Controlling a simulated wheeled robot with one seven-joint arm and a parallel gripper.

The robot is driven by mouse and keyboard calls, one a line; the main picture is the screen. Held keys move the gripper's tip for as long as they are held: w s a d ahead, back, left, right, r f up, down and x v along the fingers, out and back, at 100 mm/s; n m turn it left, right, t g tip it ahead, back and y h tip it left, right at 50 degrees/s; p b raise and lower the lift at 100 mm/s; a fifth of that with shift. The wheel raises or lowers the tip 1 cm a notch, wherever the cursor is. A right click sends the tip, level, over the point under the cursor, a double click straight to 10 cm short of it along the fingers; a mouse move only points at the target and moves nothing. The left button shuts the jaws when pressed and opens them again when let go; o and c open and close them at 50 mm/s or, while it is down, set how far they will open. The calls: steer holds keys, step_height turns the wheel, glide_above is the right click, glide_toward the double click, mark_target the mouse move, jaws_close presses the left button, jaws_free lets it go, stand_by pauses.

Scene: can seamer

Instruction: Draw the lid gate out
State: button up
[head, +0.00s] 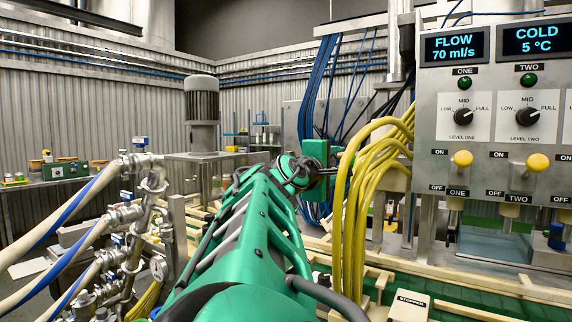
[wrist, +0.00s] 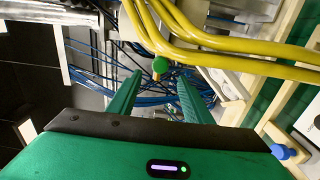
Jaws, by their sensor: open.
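In the wrist view my gripper (wrist: 159,80) is open, with its two green fingers apart. A small round green knob (wrist: 160,64) shows between and just beyond the fingertips, with a short orange-tan part below it. I cannot tell whether the fingers touch it. No part is labelled as the lid gate, and I cannot tell whether this knob belongs to it.
Yellow hoses (head: 370,185) hang just right of my arm's end and cross the wrist view's top (wrist: 230,55). Blue cables (head: 312,95) hang behind. A control panel (head: 500,140) stands right. A "STOPPER" block (head: 410,305) is at front. Valves and hoses (head: 125,215) stand left.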

mark_target(349, 161)
steer(key=x, duration=1)
steer(key=shift+d+f, duration=0.1)
steer(key=shift+c, duration=0.7)
